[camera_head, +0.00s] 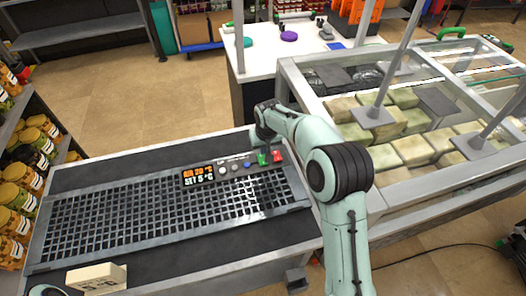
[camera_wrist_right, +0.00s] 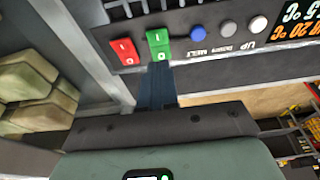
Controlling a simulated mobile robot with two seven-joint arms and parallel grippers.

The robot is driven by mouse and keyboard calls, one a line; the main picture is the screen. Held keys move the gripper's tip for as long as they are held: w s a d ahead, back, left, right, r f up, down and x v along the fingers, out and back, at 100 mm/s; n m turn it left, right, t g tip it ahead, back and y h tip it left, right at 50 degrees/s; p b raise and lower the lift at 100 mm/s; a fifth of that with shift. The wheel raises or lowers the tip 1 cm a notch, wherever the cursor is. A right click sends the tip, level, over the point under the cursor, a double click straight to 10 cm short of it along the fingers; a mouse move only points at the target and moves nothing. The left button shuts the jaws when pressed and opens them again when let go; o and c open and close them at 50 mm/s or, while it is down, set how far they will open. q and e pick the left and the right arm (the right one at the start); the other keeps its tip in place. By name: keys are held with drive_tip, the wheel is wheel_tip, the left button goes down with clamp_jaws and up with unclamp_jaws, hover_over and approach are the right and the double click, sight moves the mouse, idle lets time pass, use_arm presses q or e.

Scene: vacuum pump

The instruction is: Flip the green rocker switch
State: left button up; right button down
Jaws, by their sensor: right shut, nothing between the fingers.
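The green rocker switch (camera_head: 262,159) sits on the black control panel, beside a red rocker switch (camera_head: 277,155). In the right wrist view the green switch (camera_wrist_right: 158,42) is close up, with white marks on its two halves. My right gripper (camera_wrist_right: 157,73) is shut and empty. Its fingertips are right at the edge of the green switch marked with a round symbol; I cannot tell whether they touch. In the head view the right arm reaches over to the panel and its wrist partly hides the gripper. My left gripper is not in view.
The panel also holds a lit display (camera_head: 198,176) and several round buttons, including a blue one (camera_wrist_right: 197,33). A white block (camera_head: 97,277) lies at front left. A glass-topped case (camera_head: 420,105) stands to the right.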

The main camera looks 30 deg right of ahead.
drive_tip(key=s+a+r, duration=0.1)
drive_tip(key=s+r, duration=0.3)
drive_tip(key=r, duration=0.3)
drive_tip(key=shift+r+b, duration=0.3)
drive_tip(key=shift+r, duration=0.05)
drive_tip(key=shift+s, duration=0.15)
